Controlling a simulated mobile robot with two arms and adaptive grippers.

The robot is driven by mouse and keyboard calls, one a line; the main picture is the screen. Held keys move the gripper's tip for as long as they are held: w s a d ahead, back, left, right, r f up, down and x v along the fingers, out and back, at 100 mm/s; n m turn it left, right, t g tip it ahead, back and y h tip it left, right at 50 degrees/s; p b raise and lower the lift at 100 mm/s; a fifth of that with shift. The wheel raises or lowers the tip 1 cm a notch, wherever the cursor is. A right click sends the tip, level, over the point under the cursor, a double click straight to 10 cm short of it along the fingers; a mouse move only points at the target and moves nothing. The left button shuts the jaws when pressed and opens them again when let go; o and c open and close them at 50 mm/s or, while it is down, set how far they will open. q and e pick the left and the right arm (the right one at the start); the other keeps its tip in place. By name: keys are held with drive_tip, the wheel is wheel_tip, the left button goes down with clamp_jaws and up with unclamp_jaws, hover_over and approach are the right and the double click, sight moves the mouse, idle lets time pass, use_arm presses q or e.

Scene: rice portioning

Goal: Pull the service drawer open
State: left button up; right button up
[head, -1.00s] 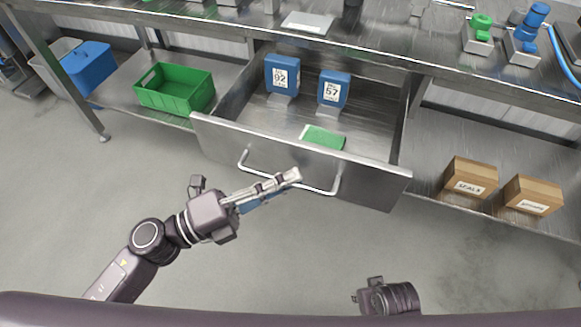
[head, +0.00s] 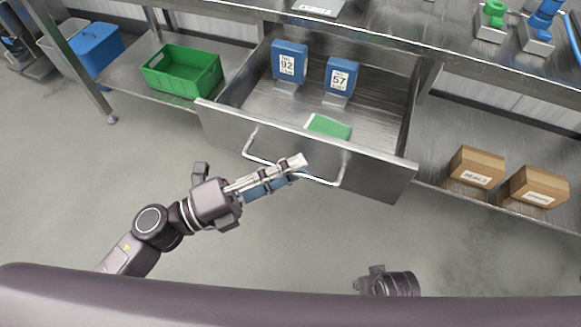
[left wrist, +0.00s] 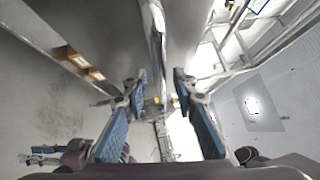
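The service drawer (head: 375,176) is pulled out from under the steel bench, its inside in plain view. Its bar handle (head: 320,180) runs along the front. My left gripper (head: 300,162) is at the middle of the handle in the head view. In the left wrist view its two blue-padded fingers (left wrist: 160,78) stand apart, with a bright bar (left wrist: 157,40) in line with the gap. I cannot tell whether a finger touches the handle. My right gripper (left wrist: 40,155) shows small at the lower left of the left wrist view, fingers apart and empty.
The drawer holds blue packs marked 92 (head: 289,60) and 57 (head: 341,75) and a green pad (head: 328,126). A green crate (head: 181,77) stands on the shelf at left, cardboard boxes (head: 476,167) at right. Grey floor before the drawer is clear.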

use_arm(q)
drive_tip(key=v, duration=1.2)
idle(0.6)
